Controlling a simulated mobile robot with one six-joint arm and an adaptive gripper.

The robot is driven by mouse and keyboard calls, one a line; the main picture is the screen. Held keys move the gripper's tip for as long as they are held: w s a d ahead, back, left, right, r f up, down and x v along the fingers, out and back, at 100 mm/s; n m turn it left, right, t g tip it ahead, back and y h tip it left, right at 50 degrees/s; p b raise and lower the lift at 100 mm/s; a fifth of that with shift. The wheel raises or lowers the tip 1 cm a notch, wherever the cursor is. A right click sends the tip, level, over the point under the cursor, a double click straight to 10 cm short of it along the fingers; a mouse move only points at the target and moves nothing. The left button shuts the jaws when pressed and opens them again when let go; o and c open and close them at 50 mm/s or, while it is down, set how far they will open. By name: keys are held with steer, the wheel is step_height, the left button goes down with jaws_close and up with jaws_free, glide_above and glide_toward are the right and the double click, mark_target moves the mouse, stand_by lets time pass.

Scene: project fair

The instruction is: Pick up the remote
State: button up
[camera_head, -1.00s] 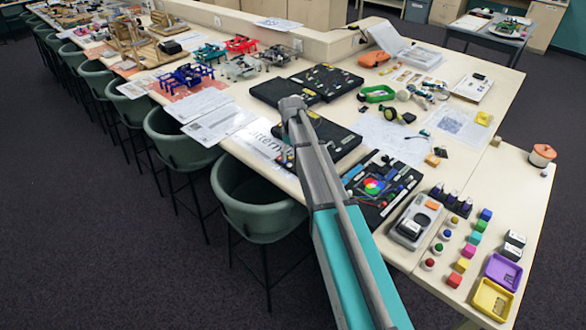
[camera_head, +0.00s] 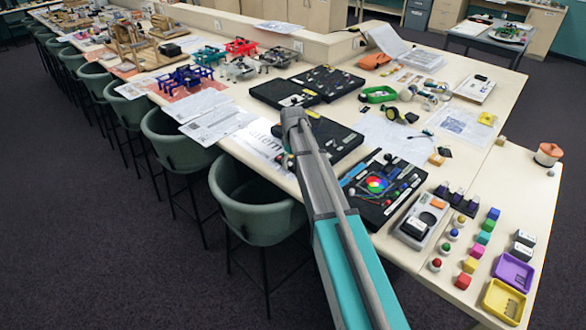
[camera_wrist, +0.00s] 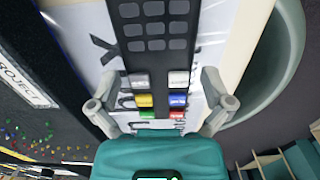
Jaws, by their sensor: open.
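The remote (camera_wrist: 152,45) is a dark, long handset in the wrist view, with rows of grey keys and silver, yellow, blue, red and green keys nearer me. It lies over a white printed sheet (camera_wrist: 195,60). My gripper (camera_wrist: 159,78) is open, with one finger on each side of the remote and a gap on both sides. The remote's far end runs out of the picture at the top. In the head view my arm covers the spot, and I cannot make out the remote there.
A black board (camera_wrist: 25,85) lies left of the remote. A green chair (camera_head: 250,205) stands close by the table's edge. Black project trays (camera_head: 385,188) and a grey meter (camera_head: 420,220) are on the table (camera_head: 455,285) to the right of my arm.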

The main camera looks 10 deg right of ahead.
mark_target(293, 162)
stand_by(0.4)
steer(key=c, duration=1)
steer(key=shift+r, duration=0.1)
step_height(293, 162, up, 3)
steer(key=p, duration=0.3)
steer(key=shift+r, duration=0.1)
steer(key=s+d+r+p, duration=0.1)
steer(key=r+p, duration=0.1)
steer(key=d+r+p, duration=0.1)
steer(key=p, duration=0.1)
steer(key=s+d+r+p, duration=0.1)
steer(key=r+p, duration=0.1)
steer(key=shift+s+d+r, duration=0.3)
steer(key=shift+d+r, duration=0.05)
steer(key=shift+d, duration=0.05)
steer(key=shift+s+d+r+p, duration=0.7)
steer(key=shift+s+d, duration=0.2)
steer(key=shift+d, duration=0.4)
steer(key=shift+s+d+r+p, duration=0.65)
steer(key=shift+s+d, duration=0.2)
steer(key=shift+d, duration=0.4)
steer(key=shift+s+d+r+p, duration=0.65)
steer(key=shift+s+d, duration=0.25)
steer(key=shift+d, duration=0.4)
